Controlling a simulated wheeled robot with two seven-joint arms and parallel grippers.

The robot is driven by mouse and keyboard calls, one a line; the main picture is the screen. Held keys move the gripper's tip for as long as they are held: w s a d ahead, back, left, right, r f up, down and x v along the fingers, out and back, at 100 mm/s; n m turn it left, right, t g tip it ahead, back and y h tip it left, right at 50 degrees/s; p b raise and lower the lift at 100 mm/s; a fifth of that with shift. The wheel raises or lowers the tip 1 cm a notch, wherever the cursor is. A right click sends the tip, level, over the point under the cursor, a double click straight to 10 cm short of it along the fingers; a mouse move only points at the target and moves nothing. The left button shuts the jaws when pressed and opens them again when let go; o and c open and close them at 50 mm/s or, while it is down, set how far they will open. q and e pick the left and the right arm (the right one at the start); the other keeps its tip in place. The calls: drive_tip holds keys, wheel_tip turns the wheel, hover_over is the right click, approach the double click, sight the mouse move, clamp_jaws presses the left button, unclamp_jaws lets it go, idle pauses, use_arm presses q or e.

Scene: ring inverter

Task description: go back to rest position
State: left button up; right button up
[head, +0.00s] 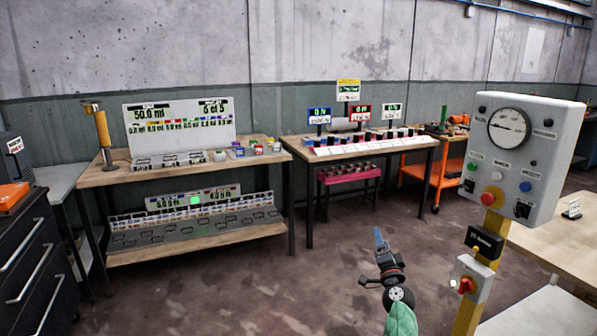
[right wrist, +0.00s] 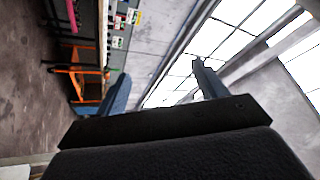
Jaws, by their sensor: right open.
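My right gripper (head: 380,242) shows low in the middle of the head view, raised over bare floor and apart from the benches. In the right wrist view its two blue-grey fingers (right wrist: 158,88) stand wide apart with nothing between them. The wrist view is tilted on its side and looks toward the benches, wall and windows. My left gripper is in neither view.
A wooden bench (head: 110,176) with a 50.0 ml sign stands at left, a second bench (head: 290,143) at centre. An orange cart (head: 413,172) stands beyond. A gauge panel (head: 523,150) on a yellow post stands close at right, before a table (head: 570,245). The middle floor is clear.

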drive_tip(key=s+a+f+n+g+y, duration=0.3)
drive_tip(key=s+a+n+g+y, duration=0.3)
drive_tip(key=s+a+n+g, duration=0.4)
use_arm(q)
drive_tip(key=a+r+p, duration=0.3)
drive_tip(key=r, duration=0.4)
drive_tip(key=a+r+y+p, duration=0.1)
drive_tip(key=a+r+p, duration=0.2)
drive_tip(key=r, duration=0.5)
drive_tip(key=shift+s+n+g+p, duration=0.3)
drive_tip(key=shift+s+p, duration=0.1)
drive_tip(key=shift+p, duration=0.15)
use_arm(e)
drive_tip(key=s+f+n+g+h, duration=0.1)
drive_tip(key=s+f+g, duration=0.2)
drive_tip(key=s, duration=1.3)
drive_tip(key=s+a+f+n+g+h, duration=0.1)
drive_tip(key=s+f+g+h, duration=0.1)
drive_tip(key=s+f, duration=0.7)
drive_tip(key=s+a+f+n+g+h, duration=0.1)
drive_tip(key=s+f+g, duration=0.3)
drive_tip(key=s, duration=2.1)
drive_tip(key=shift+f+n+g+h, duration=0.3)
drive_tip(key=shift+f+n+h, duration=0.2)
drive_tip(key=shift+f, duration=0.45)
drive_tip(key=shift+s+a, duration=0.1)
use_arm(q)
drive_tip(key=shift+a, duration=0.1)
